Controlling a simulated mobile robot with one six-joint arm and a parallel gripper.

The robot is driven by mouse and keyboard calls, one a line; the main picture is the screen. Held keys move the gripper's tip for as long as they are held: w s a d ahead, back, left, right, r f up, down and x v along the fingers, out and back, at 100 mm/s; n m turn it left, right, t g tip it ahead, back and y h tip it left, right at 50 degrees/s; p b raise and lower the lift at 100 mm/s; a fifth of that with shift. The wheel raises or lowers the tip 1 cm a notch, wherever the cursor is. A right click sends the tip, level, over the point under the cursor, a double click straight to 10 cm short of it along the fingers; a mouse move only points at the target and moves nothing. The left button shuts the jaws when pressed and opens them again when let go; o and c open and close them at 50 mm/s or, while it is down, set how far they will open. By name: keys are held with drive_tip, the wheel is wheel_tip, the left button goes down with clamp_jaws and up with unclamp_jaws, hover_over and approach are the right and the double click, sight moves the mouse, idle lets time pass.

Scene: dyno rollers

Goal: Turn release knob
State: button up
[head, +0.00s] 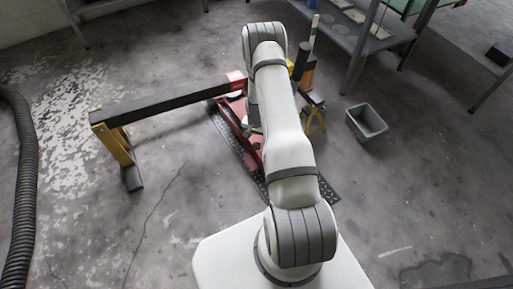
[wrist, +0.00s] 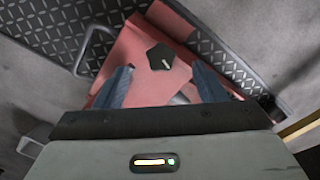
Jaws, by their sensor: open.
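In the wrist view a black, lobed knob (wrist: 159,58) with a short white mark sits on a red metal body (wrist: 128,53). My gripper (wrist: 161,69) is open, with one finger to the left and one to the right of the knob in the picture. Whether the fingers are level with the knob or above it I cannot tell. Nothing is held. In the head view the red body (head: 236,112) shows beside my arm; the knob and my gripper are hidden there or too small to make out.
Dark tread plate (wrist: 60,30) lies around the red body, with a grey bent handle (wrist: 90,45) at left. In the head view a black beam (head: 165,103) on yellow legs stands left, a grey bin (head: 366,122) right, and a metal shelf (head: 345,35) behind.

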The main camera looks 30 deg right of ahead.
sight(256, 149)
wheel_tip(256, 149, down, 8)
drive_tip(key=shift+r+b, duration=0.15)
drive_tip(key=shift+b, duration=1.05)
drive_tip(key=shift+c, duration=0.3)
drive_tip(key=c, duration=0.9)
